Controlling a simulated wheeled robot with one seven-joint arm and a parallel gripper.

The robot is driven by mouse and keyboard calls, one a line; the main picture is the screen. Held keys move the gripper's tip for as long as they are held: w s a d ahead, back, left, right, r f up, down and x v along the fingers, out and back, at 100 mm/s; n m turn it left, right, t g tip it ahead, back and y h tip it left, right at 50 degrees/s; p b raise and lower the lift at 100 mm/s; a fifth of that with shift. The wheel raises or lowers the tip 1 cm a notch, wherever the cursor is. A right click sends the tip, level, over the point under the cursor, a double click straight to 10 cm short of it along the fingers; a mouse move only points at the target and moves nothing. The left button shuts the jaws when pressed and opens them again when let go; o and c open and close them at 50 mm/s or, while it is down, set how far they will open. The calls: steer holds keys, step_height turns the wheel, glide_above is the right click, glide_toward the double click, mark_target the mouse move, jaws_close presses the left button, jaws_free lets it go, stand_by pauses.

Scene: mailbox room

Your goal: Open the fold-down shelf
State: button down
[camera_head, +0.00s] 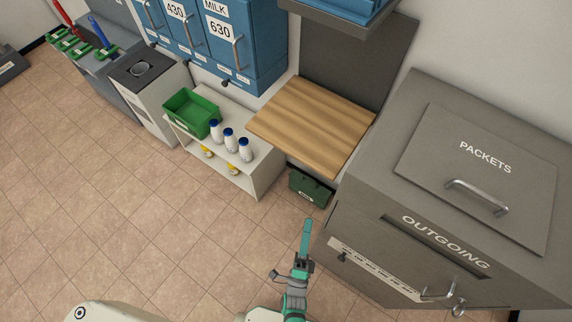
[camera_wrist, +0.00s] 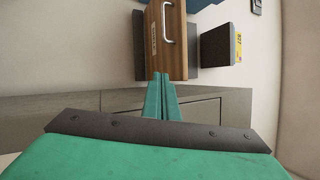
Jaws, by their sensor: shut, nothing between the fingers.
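The fold-down shelf (camera_head: 312,118) is a light wooden board in the head view, standing out roughly level from a dark grey back panel (camera_head: 345,65). In the wrist view a wooden panel (camera_wrist: 175,60) with a silver bar handle (camera_wrist: 167,24) and a small label shows beyond my fingers; it seems to be the shelf's handle side. My gripper (camera_head: 306,222) is shut and empty, in front of and below the shelf in the head picture. Its teal fingertips (camera_wrist: 160,76) overlap the panel's near edge in the wrist view; contact cannot be told.
A grey OUTGOING and PACKETS cabinet (camera_head: 440,225) stands close at right. A low white rack (camera_head: 263,172) with bottles (camera_head: 229,138) and a green bin (camera_head: 191,113) is at left. A dark green box (camera_head: 309,189) is below the shelf. Tiled floor at left is clear.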

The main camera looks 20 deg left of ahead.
steer(key=w+a+m+t+h, duration=0.1)
steer(key=w+a+m+h, duration=0.3)
steer(key=m, duration=0.3)
steer(key=w+a+f+m+t+h, duration=0.1)
steer(key=w+a+m+h, duration=0.15)
steer(key=a+m, duration=0.4)
steer(key=w+a+m+t+h, duration=0.1)
steer(key=w+a+m+h, duration=0.2)
steer(key=m, duration=0.6)
steer(key=w+d+r, duration=0.1)
steer(key=w+r, duration=0.2)
steer(key=r, duration=0.2)
steer(key=w+d+r+h, duration=0.1)
steer(key=w+r, duration=0.1)
steer(key=r, duration=0.3)
steer(key=shift+w+r, duration=0.35)
steer(key=shift+w, duration=0.05)
steer(key=shift+d, duration=0.1)
